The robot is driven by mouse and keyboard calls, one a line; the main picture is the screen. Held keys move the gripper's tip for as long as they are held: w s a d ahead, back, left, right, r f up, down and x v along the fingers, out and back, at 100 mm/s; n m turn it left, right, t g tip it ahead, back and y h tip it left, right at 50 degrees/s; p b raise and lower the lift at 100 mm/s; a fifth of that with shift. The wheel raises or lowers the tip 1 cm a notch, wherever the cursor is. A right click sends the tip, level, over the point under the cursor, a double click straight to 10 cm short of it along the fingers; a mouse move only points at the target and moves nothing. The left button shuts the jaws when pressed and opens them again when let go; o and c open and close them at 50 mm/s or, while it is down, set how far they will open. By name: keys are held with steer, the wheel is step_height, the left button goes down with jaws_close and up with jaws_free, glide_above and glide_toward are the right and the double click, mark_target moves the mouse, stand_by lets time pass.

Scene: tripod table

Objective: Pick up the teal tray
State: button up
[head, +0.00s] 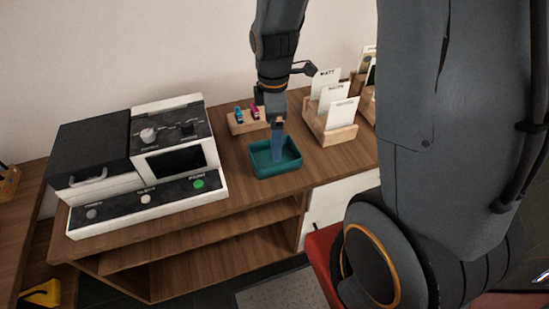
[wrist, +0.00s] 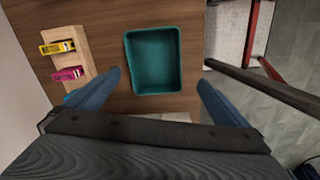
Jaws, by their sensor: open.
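The teal tray (head: 264,171) is a small open-topped box on the wooden tabletop, right of the white machine in the head view. It looks empty in the wrist view (wrist: 154,92). My gripper (head: 277,158) points down over the tray in the head view, its near finger overlapping the tray's inside. I cannot tell whether the fingertips touch the tray.
A wooden holder (head: 236,128) with teal and pink items stands close behind the tray. A card rack (head: 344,136) is to the right. The white and black machine (head: 137,196) is left. The table's front edge (head: 279,198) lies just before the tray.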

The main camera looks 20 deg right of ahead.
steer(key=shift+w+d+f+n+p, duration=0.15)
steer(key=shift+f+n+p, duration=0.3)
steer(key=shift+f, duration=1.15)
steer(key=shift+w+d+f+n+p, duration=0.1)
steer(key=shift+w+f+n+p, duration=0.3)
steer(key=shift+f, duration=1.2)
steer(key=shift+w+d+f+n+p, duration=0.1)
steer(key=shift+f+n+p, duration=0.35)
steer(key=shift+f, duration=1.15)
steer(key=c, duration=1)
steer(key=shift+r, duration=0.1)
